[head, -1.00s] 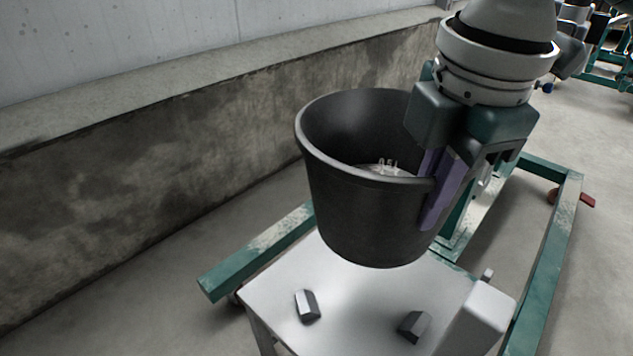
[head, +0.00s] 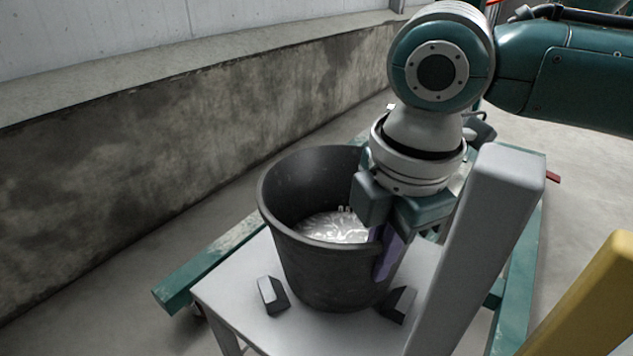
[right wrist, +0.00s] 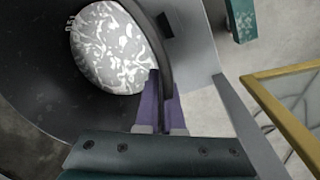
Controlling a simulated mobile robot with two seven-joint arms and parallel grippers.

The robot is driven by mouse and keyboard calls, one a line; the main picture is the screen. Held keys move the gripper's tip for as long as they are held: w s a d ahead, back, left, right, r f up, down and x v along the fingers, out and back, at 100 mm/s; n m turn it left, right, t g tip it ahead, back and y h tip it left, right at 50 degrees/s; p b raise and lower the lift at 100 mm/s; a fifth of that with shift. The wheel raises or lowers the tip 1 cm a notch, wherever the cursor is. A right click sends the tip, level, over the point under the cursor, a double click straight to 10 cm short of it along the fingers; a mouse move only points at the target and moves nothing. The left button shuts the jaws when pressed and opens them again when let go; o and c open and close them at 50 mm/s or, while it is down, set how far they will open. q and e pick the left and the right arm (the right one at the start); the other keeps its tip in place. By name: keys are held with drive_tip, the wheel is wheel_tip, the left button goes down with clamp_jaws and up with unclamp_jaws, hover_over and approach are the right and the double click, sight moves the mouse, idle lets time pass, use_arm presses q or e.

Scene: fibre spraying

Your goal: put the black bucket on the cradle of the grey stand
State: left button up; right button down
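The black bucket (head: 325,270) is upright with a white, glossy mass (head: 335,226) in its bottom. It is over the grey stand's top (head: 245,317), between two dark wedge blocks of the cradle (head: 272,295) (head: 399,304). Its base is at or very near the top; I cannot tell if it touches. My right gripper (head: 388,252) is shut on the bucket's right rim, one purple finger outside the wall. In the right wrist view the purple fingers (right wrist: 160,108) straddle the rim of the bucket (right wrist: 40,90). My left gripper is not in view.
A tall grey post (head: 478,245) rises at the stand's right, close to my right gripper. A yellow frame (head: 590,305) stands at the lower right. A green base frame (head: 210,265) surrounds the stand. A concrete wall (head: 150,180) runs behind on the left.

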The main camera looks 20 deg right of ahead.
wheel_tip(320, 180, down, 2)
drive_tip(key=shift+a+f+b, duration=0.1)
drive_tip(key=shift+b, duration=0.4)
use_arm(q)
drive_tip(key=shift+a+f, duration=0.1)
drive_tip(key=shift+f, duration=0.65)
use_arm(e)
drive_tip(key=shift+w, duration=0.1)
drive_tip(key=c, duration=1.5)
unclamp_jaws()
drive_tip(key=shift+f, duration=0.1)
drive_tip(key=o, duration=0.5)
drive_tip(key=shift+c, duration=0.2)
use_arm(q)
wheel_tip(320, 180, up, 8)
drive_tip(key=p, duration=0.8)
use_arm(e)
wheel_tip(320, 180, up, 12)
drive_tip(key=s, duration=0.1)
drive_tip(key=shift+s, duration=0.35)
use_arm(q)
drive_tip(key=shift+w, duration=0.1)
